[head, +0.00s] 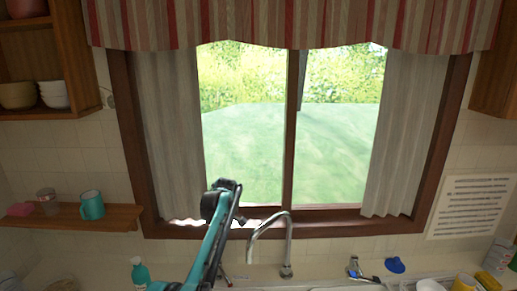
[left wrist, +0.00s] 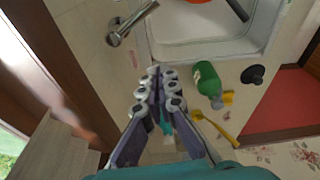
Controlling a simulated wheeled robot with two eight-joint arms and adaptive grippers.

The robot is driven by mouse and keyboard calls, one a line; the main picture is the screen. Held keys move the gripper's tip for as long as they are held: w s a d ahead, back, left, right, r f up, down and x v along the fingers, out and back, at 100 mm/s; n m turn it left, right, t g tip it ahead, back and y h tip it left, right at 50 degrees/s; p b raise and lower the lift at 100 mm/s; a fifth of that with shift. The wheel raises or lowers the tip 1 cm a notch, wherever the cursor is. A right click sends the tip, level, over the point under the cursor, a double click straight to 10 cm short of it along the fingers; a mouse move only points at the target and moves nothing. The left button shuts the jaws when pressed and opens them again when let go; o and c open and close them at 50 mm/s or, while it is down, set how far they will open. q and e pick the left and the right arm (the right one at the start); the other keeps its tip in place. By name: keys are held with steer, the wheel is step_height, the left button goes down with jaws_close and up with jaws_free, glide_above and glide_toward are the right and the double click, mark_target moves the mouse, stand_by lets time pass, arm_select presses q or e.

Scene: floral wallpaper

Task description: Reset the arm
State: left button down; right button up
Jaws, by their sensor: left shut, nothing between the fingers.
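My left arm (head: 207,245), teal and black, rises from the bottom of the head view in front of the window. In the left wrist view my left gripper (left wrist: 158,88) has its fingers together, with nothing visible between them. It points over the counter beside the sink and appears apart from the objects there. A teal thing partly shows behind the fingers. My right arm and gripper are not in view.
The white sink (left wrist: 205,45) has a metal faucet (head: 287,245) behind it. A green bottle (left wrist: 208,80), a black object (left wrist: 253,75) and a yellow brush-like tool (left wrist: 217,130) lie near the gripper. A teal mug (head: 92,205) stands on the left wooden shelf (head: 120,215).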

arm_select(q)
steer(key=s+a+r+m+t+h+b, duration=0.15)
steer(key=s+m+b, duration=0.3)
steer(key=s, duration=0.45)
steer(key=s+r+m+t+b, duration=0.25)
steer(key=s+m, duration=0.35)
steer(key=s, duration=0.4)
steer(key=s+f+m+t+b, duration=0.3)
steer(key=s+f+m+b, duration=0.4)
steer(key=s+f, duration=0.9)
steer(key=s+m+h, duration=0.1)
steer(key=s+m, duration=0.1)
steer(key=s, duration=0.2)
steer(key=shift+s+f, duration=0.15)
steer(key=shift+f, duration=0.15)
